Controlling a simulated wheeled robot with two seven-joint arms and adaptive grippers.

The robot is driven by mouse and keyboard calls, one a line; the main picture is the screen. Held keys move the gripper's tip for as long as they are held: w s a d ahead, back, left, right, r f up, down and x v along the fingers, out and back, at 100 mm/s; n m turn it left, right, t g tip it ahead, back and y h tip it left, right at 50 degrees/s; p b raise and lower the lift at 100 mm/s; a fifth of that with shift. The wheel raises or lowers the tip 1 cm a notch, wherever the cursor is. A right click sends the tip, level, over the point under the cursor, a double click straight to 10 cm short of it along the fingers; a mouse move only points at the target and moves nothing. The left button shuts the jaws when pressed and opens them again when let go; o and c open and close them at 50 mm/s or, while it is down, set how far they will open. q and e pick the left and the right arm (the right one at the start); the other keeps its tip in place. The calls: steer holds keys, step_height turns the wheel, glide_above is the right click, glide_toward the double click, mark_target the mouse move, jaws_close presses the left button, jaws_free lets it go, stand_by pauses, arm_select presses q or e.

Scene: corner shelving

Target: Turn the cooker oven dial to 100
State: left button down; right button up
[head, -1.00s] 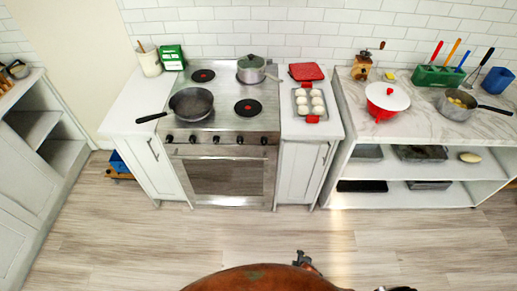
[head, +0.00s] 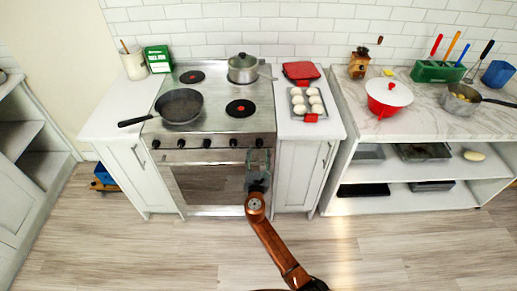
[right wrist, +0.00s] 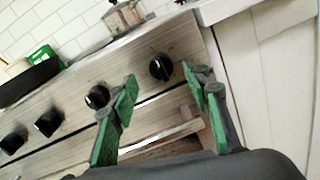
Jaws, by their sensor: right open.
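The steel cooker (head: 222,133) stands against the wall, with a row of black dials along its front panel. The rightmost dial (head: 259,143) sits just above my right gripper in the head view. In the right wrist view that dial (right wrist: 161,67) lies between and beyond my open green-padded fingers (right wrist: 163,92), and nothing is between the pads. A second dial (right wrist: 97,97) is just left of the left finger. Two more dials show farther left. My right gripper (head: 259,160) is in front of the oven door's right end. My left gripper is not in view.
A black frying pan (head: 179,106) and a lidded pot (head: 242,68) stand on the hob. The oven door handle (right wrist: 160,139) runs below the dials. A tray of white buns (head: 307,100) is on the right counter. The floor in front is clear.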

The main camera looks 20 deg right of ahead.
mark_target(259, 146)
steer(key=shift+b+x, duration=0.35)
steer(key=shift+x, duration=1.65)
steer(key=shift+c, duration=0.4)
steer(key=shift+f, duration=0.1)
steer(key=c, duration=1.1)
